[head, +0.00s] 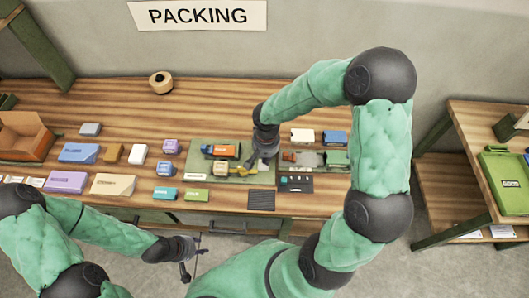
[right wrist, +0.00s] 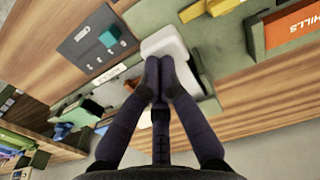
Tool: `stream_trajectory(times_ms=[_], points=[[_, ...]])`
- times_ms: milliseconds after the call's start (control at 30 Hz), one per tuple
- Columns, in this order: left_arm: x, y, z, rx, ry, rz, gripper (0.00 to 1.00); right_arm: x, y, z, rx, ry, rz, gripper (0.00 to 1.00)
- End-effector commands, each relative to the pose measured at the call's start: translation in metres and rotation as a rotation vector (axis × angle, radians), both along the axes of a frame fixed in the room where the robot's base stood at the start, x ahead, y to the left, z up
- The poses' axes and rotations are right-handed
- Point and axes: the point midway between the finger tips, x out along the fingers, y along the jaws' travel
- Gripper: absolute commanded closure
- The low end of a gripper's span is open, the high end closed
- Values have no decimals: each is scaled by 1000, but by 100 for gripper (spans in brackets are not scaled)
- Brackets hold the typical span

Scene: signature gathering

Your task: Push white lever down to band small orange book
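The small orange book (head: 224,151) lies on the green banding station (head: 200,172) in the head view. Part of it shows at the top right of the right wrist view (right wrist: 293,26). The white lever (right wrist: 163,42) is a rounded white piece at the top centre of the right wrist view. My right gripper (right wrist: 158,62) is shut, fingertips together at the lever; whether they touch it is unclear. In the head view the right gripper (head: 263,153) covers most of the lever. My left gripper (head: 193,257) is open and empty in front of the table.
A dark panel with a teal block (head: 296,184) lies to the right. Several boxes and books, including a purple one (head: 66,182), cover the left of the table. The table's back is mostly clear.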

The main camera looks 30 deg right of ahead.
Motion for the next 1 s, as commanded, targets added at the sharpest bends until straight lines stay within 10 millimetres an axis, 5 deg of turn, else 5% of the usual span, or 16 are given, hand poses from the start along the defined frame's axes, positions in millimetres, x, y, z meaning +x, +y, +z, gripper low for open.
stream_trajectory(times_ms=[1000], points=[[0, 0, -18, 0, 0, 0, 60, 0, 0, -18, 0, 0, 0, 100]])
